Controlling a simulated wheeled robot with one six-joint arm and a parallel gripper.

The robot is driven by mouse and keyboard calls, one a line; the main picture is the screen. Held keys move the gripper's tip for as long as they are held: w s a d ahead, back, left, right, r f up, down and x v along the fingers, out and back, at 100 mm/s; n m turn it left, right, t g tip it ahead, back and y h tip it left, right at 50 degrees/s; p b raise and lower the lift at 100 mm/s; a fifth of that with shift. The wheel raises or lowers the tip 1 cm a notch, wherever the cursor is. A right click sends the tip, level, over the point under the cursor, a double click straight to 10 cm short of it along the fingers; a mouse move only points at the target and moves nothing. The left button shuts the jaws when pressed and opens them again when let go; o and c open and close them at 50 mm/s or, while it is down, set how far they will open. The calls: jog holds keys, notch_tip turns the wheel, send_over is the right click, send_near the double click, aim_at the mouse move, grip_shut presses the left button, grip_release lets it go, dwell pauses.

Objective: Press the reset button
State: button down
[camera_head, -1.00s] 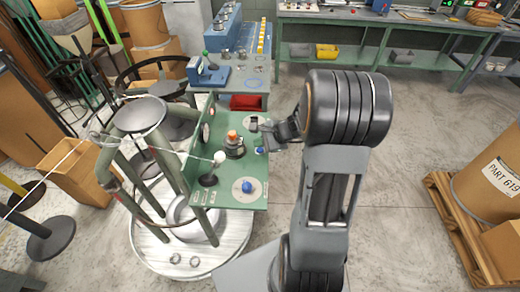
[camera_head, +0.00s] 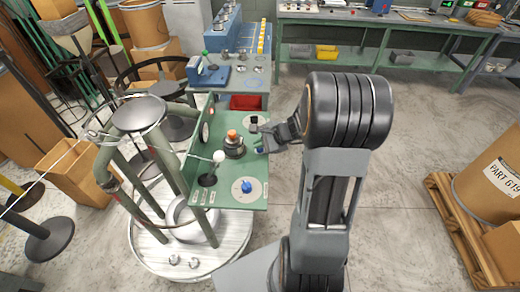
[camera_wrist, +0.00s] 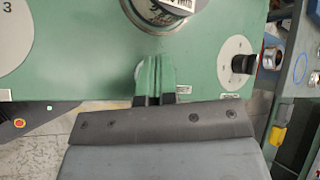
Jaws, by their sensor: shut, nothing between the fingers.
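The green control panel (camera_head: 225,200) carries several controls; I cannot read which is the reset button. My gripper (camera_head: 262,149) is at the panel's right edge in the head view, fingers shut and empty. In the wrist view the green fingertips (camera_wrist: 155,66) lie over the panel's near edge, and part of a pale round plate shows behind them. Whatever sits under the fingertips is hidden, and contact cannot be told. A black button (camera_wrist: 243,64) on a pale disc is to their right, apart from them; it also shows in the head view (camera_head: 253,120).
An orange-topped black control (camera_head: 233,145) stands mid-panel, close to my gripper. A white-balled lever (camera_head: 219,156) and a blue knob (camera_head: 246,186) are nearer. A round turntable (camera_head: 150,240) with green posts is at left.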

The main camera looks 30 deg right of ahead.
aim_at(260, 151)
jog(key=shift+f+b, duration=0.4)
jog(key=shift+b, duration=0.05)
dwell(0.4)
jog(key=shift+r, duration=0.15)
jog(key=shift+r+p, duration=0.65)
jog(key=shift+r, duration=0.05)
dwell(0.3)
jog(key=shift+r+p, duration=1.95)
jog(key=shift+r, duration=0.6)
jog(key=shift+f, duration=0.1)
